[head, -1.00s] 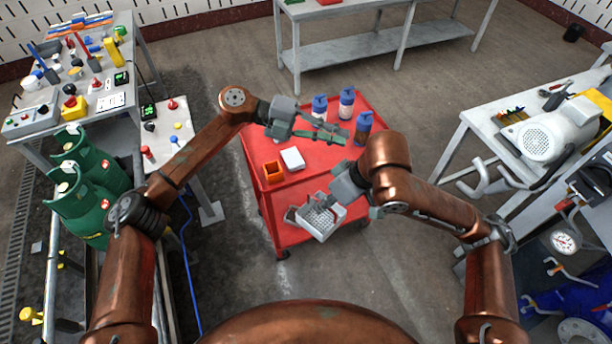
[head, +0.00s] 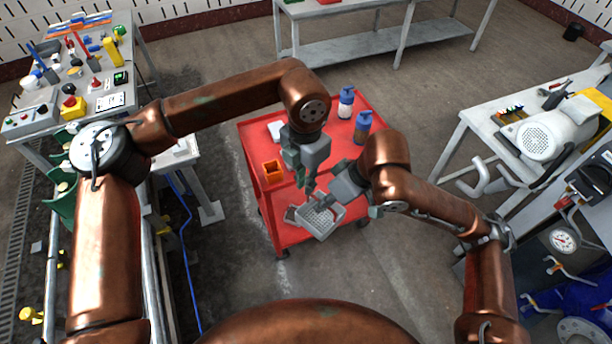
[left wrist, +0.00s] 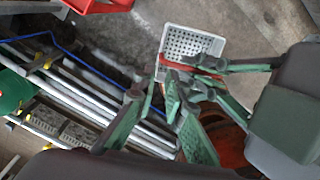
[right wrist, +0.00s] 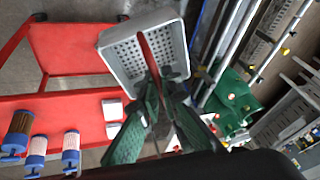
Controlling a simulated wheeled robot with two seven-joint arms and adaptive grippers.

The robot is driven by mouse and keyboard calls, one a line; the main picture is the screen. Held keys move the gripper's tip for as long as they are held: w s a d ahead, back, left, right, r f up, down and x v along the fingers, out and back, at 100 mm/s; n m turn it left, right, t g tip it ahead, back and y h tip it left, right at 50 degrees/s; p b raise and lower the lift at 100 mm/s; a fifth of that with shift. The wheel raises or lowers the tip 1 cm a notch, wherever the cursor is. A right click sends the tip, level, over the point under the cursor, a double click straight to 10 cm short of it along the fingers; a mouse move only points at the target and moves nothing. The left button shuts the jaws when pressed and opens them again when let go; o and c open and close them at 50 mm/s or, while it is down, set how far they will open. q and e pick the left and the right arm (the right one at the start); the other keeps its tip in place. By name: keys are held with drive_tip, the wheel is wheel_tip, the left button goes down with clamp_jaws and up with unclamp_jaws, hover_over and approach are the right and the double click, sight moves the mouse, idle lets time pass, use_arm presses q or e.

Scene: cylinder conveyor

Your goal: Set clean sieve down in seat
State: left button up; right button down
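My left gripper (head: 310,191) points down just beside the sieve's far edge. In the left wrist view its fingers (left wrist: 153,92) are apart, close to my right gripper's fingers. I cannot make out the seat.
The red cart (head: 290,232) carries an orange box (head: 272,172), a white block (head: 275,130) and blue-capped bottles (head: 362,127). Both grippers are crowded together over its near corner. A grey workbench with a motor (head: 545,135) stands right. A cluttered table (head: 45,125) stands left.

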use_arm(q)
approach(308, 212)
drive_tip(key=f, duration=0.5)
drive_tip(key=shift+w+a, duration=0.2)
drive_tip(key=shift+a, duration=0.15)
use_arm(e)
drive_tip(key=shift+r, duration=0.15)
use_arm(q)
drive_tip(key=shift+f, duration=0.55)
drive_tip(key=shift+d, duration=0.1)
drive_tip(key=shift+c, duration=0.3)
use_arm(e)
drive_tip(key=shift+w, duration=0.1)
use_arm(q)
drive_tip(key=shift+s, duration=0.1)
clamp_jaws()
drive_tip(key=shift+d+r, duration=0.1)
drive_tip(key=shift+c, duration=0.9)
unclamp_jaws()
drive_tip(key=shift+s, duration=0.1)
drive_tip(key=shift+o, duration=1.2)
drive_tip(key=shift+d, duration=0.1)
drive_tip(key=shift+r, duration=0.1)
